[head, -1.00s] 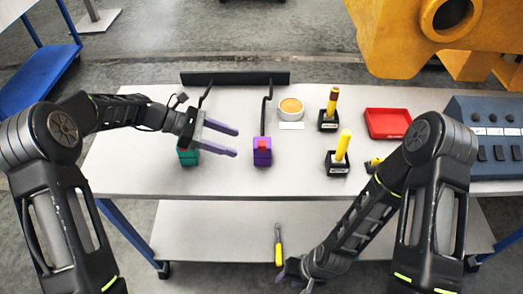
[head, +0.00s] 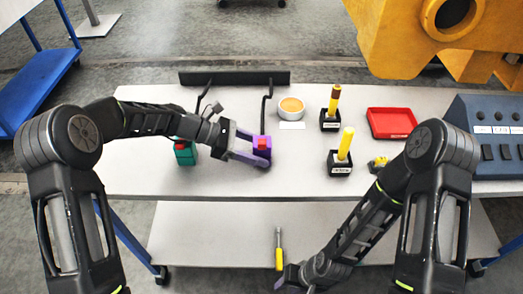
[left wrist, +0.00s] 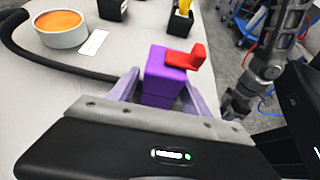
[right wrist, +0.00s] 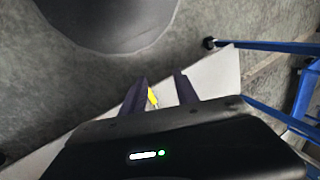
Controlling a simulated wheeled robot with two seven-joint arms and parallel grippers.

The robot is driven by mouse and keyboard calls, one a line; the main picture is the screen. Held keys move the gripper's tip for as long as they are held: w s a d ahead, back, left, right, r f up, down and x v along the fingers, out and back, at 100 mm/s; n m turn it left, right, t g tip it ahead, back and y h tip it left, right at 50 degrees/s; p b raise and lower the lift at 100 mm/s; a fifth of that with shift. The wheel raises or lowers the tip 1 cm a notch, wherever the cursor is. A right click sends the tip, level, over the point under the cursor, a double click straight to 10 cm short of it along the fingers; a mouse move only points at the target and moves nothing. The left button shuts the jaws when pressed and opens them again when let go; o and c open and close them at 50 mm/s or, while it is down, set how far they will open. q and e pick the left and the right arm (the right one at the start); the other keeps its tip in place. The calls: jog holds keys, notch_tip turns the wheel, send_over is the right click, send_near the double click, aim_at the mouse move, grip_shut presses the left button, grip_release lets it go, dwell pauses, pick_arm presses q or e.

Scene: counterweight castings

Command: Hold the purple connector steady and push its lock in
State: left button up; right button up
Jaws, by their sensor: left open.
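The purple connector (head: 262,158) stands on the table with a black cable rising behind it. Its red lock (head: 261,141) sits on top, and in the left wrist view the red lock (left wrist: 187,57) sticks out from the purple body (left wrist: 163,78). My left gripper (head: 252,154) is open, with its purple fingers on either side of the connector. In the left wrist view my left gripper (left wrist: 162,92) has the body between its fingers; I cannot tell if they touch it. My right gripper (head: 284,279) hangs low in front of the table; its fingers (right wrist: 158,88) are apart with nothing between them.
A teal connector (head: 185,154) with a red top stands left, under my left arm. A round orange-filled dish (head: 290,107), yellow-handled tools in black holders (head: 340,166) and a red tray (head: 391,123) stand right. A yellow screwdriver (head: 279,250) lies on the lower shelf (head: 215,235).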

pick_arm(q)
jog(key=shift+c, duration=0.2)
